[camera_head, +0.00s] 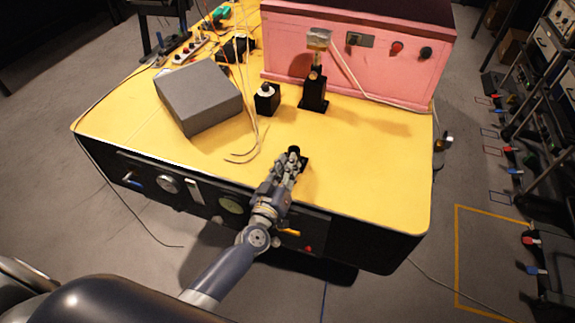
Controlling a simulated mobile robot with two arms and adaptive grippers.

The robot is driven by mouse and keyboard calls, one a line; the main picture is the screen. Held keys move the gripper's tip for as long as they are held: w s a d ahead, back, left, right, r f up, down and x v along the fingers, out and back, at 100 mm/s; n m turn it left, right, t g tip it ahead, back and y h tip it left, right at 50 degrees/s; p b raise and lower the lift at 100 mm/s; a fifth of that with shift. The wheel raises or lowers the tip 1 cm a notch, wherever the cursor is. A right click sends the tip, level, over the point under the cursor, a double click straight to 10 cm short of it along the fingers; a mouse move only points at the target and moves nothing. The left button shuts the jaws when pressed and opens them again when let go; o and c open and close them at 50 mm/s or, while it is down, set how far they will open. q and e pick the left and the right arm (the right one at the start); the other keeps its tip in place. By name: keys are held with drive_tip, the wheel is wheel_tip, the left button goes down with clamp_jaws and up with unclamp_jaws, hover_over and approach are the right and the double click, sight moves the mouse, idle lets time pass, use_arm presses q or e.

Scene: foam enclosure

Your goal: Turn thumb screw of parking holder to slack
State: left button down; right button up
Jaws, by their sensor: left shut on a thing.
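My left gripper (291,163) reaches over the front of the yellow table top. Its fingers are shut at a small black holder (304,163), which I take to be the parking holder. A dark round knob (294,150) shows just beyond the fingertips. The thumb screw itself is mostly hidden by the fingers, so its turn angle cannot be told. My right gripper is out of view.
Behind stand a small black block with a knob (266,98) and a black stand (314,95) with a brass-coloured part. A grey foam block (199,97) lies at left, near loose wires (243,155). A pink box (360,60) closes the back. The table's right front (380,190) is clear.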

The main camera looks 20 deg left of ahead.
use_arm(q)
drive_tip(key=n, duration=0.3)
drive_tip(key=shift+a+r+n, duration=0.1)
drive_tip(key=shift+n, duration=0.3)
drive_tip(key=n+b, duration=0.1)
drive_tip(key=n, duration=0.3)
drive_tip(key=shift+w+n, duration=0.1)
drive_tip(key=shift+n, duration=0.2)
drive_tip(key=n+b, duration=0.1)
drive_tip(key=n, duration=0.3)
drive_tip(key=shift+a, duration=0.1)
drive_tip(key=shift+n+b, duration=0.5)
drive_tip(key=shift+n, duration=1.7)
